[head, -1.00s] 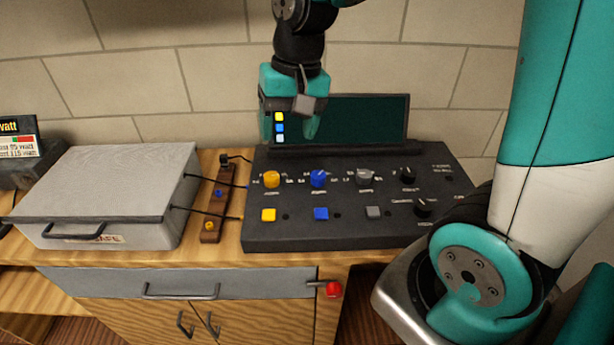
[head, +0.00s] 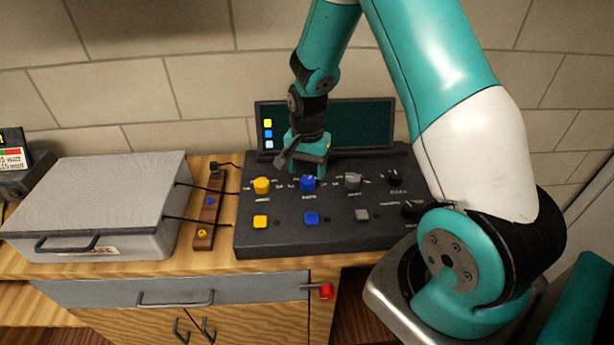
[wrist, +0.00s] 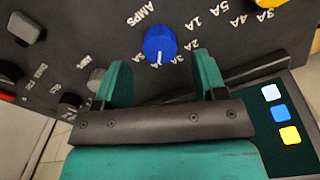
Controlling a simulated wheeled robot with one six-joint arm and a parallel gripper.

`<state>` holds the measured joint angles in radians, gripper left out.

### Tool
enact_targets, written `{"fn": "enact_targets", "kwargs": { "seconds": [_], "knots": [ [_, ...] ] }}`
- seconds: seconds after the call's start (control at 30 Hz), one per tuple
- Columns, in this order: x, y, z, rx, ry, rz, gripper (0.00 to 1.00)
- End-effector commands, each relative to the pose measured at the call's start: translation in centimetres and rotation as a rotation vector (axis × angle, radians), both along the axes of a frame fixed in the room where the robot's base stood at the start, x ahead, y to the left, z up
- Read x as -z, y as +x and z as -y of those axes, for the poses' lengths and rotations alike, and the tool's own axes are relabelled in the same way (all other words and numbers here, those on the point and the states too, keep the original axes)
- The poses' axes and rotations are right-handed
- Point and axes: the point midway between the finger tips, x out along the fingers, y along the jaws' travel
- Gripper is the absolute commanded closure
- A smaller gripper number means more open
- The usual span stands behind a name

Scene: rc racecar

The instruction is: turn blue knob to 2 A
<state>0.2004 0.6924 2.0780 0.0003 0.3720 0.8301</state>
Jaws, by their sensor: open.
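The blue knob (head: 308,183) sits on the dark control panel (head: 262,240) between a yellow knob and a grey knob. My gripper (head: 308,172) is just above and behind the blue knob, pointing down. In the wrist view my gripper (wrist: 161,75) is open, its two teal fingers spread with the knob just ahead of the gap, apparently not touching.
A yellow knob (head: 261,185) and a grey knob (head: 353,181) flank the blue one. Yellow, blue and grey buttons lie in front. A dark screen (head: 358,124) stands behind. A grey box (head: 100,200) is at left, wired toward the panel.

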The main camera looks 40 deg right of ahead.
Motion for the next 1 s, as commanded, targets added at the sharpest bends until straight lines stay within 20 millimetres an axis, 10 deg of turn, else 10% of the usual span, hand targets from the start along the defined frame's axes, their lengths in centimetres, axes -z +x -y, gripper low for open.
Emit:
{"fn": "enact_targets", "kwargs": {
  "seconds": [0.63, 0.83, 1.0],
  "knots": [
    [4.2, 0.0, 0.0, -0.001, 0.0, 0.001, 0.35],
    [4.2, 0.0, 0.0, -0.001, 0.001, 0.001, 0.81],
    [4.2, 0.0, 0.0, -0.003, 0.001, 0.002, 0.85]
  ]
}}
